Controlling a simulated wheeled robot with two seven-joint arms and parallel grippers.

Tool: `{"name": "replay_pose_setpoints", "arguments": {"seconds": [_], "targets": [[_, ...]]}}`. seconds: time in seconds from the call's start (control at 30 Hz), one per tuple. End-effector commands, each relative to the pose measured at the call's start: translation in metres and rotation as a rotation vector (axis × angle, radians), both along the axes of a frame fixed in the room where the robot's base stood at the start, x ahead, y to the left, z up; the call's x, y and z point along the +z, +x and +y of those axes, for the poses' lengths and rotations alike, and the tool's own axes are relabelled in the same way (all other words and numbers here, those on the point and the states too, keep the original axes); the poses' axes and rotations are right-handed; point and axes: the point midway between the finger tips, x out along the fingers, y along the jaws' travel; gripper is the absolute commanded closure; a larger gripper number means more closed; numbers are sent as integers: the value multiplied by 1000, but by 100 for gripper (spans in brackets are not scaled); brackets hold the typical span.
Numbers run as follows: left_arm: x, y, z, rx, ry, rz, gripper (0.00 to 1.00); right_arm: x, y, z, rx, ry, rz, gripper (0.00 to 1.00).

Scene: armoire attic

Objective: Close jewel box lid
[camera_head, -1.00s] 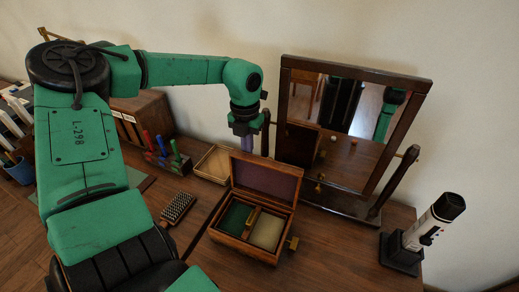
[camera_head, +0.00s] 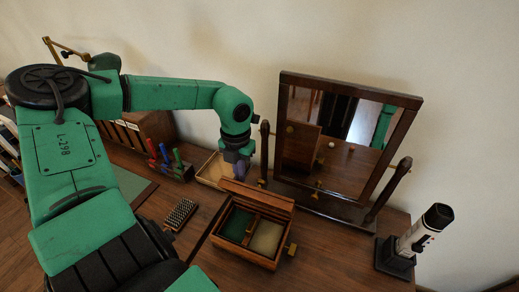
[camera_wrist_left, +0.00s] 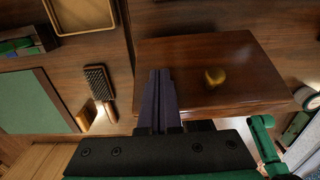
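The wooden jewel box (camera_head: 236,253) sits on the table, its green and beige compartments showing. Its lid (camera_head: 262,195) is partly open, tilted forward over the back of the box. In the left wrist view the lid's polished outer face (camera_wrist_left: 225,60) fills the middle, with a round gold-coloured ornament on it. My left gripper (camera_head: 238,170) is behind the lid in the head view. In the left wrist view its dark fingers (camera_wrist_left: 160,82) are together, empty, against or just over the lid's face; exact contact is unclear. My right gripper is out of view.
A tilting mirror (camera_head: 345,135) stands behind the box. A shallow open tray (camera_head: 210,172) is behind left, a brush (camera_head: 180,214) lies to the left, and coloured-handled tools (camera_head: 165,160) stand farther left. A black-and-white device (camera_head: 420,235) stands at right.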

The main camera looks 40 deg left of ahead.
Motion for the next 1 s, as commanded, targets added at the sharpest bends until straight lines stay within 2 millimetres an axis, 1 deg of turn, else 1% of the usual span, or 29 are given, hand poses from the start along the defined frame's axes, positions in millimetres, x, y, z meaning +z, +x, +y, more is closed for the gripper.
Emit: {"name": "replay_pose_setpoints", "arguments": {"seconds": [0.03, 0.33, 0.37, 0.43, 1.0], "targets": [[4, -2, -2, -2, -3, -2, 100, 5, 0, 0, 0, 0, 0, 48], [3, -14, -5, -2, 1, -2, 100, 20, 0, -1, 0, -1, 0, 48], [1, -13, -5, -1, 1, -2, 100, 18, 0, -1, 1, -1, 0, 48], [2, -13, -5, -1, 2, -2, 100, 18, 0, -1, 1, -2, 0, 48], [59, -13, -5, 0, 2, -3, 100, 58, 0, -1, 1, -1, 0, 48]]}}
